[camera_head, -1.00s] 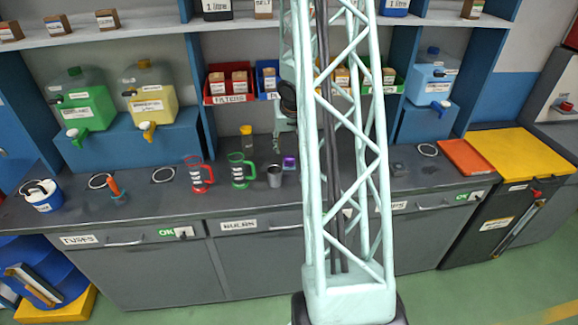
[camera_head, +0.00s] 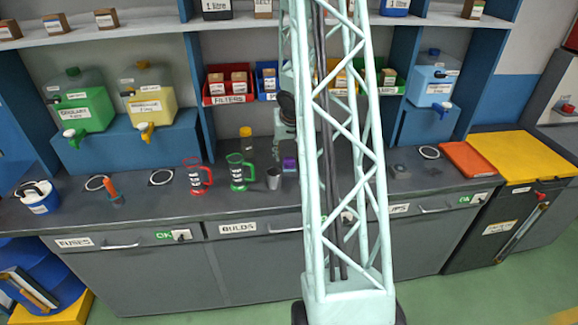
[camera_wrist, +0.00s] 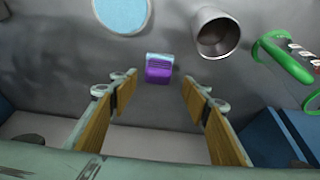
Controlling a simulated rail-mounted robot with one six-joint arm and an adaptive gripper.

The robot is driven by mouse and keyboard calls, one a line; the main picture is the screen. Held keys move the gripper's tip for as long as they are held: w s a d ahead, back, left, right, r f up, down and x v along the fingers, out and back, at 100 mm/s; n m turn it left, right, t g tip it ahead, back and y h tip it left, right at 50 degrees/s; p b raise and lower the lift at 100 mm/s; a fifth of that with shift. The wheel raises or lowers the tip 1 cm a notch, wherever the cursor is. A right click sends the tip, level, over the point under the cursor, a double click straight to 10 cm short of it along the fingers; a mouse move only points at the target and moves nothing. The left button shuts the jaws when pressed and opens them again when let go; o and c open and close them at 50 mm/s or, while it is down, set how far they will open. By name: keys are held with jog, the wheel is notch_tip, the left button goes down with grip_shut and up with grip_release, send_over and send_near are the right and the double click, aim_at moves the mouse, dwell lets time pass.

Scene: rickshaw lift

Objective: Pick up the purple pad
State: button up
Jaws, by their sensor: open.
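The purple pad (camera_wrist: 159,71) lies on the grey worktop, centred ahead of my gripper (camera_wrist: 150,98) in the wrist view. It has a pale blue strip along its far edge. My gripper is open, its two wooden-faced fingers apart on either side of the pad's line, with nothing between them. The pad looks a little beyond the fingertips. In the head view the purple pad (camera_head: 289,163) shows beside my column, right of the metal cup. The gripper is mostly hidden behind my column there.
A metal cup (camera_wrist: 217,34) stands close to the pad, with a green-handled jug (camera_wrist: 284,62) beyond it. A pale blue disc (camera_wrist: 122,12) lies on the other side. In the head view, a red-handled jug (camera_head: 196,176) and a yellow-capped bottle (camera_head: 246,141) stand nearby.

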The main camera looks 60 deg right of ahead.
aim_at(289, 159)
jog(key=shift+f, duration=0.1)
jog(key=shift+b+x, duration=1.6)
jog(key=shift+x, duration=0.95)
jog(key=shift+s+d, duration=0.1)
jog(key=shift+s, duration=0.1)
jog(key=c, duration=1)
